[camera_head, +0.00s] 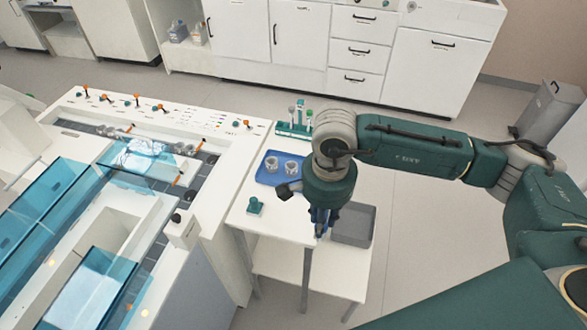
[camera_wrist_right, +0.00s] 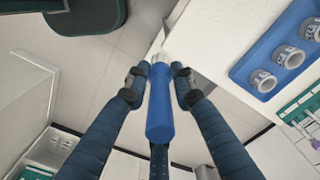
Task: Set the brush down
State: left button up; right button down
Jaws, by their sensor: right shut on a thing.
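The brush (camera_wrist_right: 160,112) has a thick blue handle and a pale, narrower end at the top of the right wrist view. My right gripper (camera_wrist_right: 159,82) is shut on the handle, with one finger on each side. In the head view my right gripper (camera_head: 320,222) points down at the right edge of the white side table (camera_head: 276,228), and the brush is mostly hidden by the hand there. The table also shows in the right wrist view (camera_wrist_right: 218,45), just right of the brush. My left gripper is not in view.
On the table are a blue tray (camera_head: 264,178) with grey cups, a green rack (camera_head: 292,131) with tubes, and a small teal object (camera_head: 255,206). A grey bin (camera_head: 353,225) stands right of the table. A white machine with blue clear covers (camera_head: 50,200) stands left.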

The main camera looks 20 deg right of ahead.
jog(key=w+a+r+m, duration=0.2)
jog(key=w+r+m, duration=0.4)
jog(key=m, duration=0.7)
jog(key=w+a+r+m, duration=0.25)
jog(key=r+m, duration=0.65)
jog(key=m, duration=0.5)
jog(key=p, duration=0.5)
send_over(293, 220)
notch_tip(293, 220, down, 20)
jog(key=shift+f, duration=0.1)
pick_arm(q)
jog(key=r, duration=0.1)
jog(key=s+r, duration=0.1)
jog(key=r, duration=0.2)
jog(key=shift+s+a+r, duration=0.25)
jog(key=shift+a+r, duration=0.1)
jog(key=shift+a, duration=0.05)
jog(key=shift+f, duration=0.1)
pick_arm(e)
jog(key=shift+f, duration=0.1)
pick_arm(q)
jog(key=shift+b, duration=0.3)
pick_arm(e)
jog(key=c, duration=1.5)
grip_release()
jog(key=shift+o, duration=0.2)
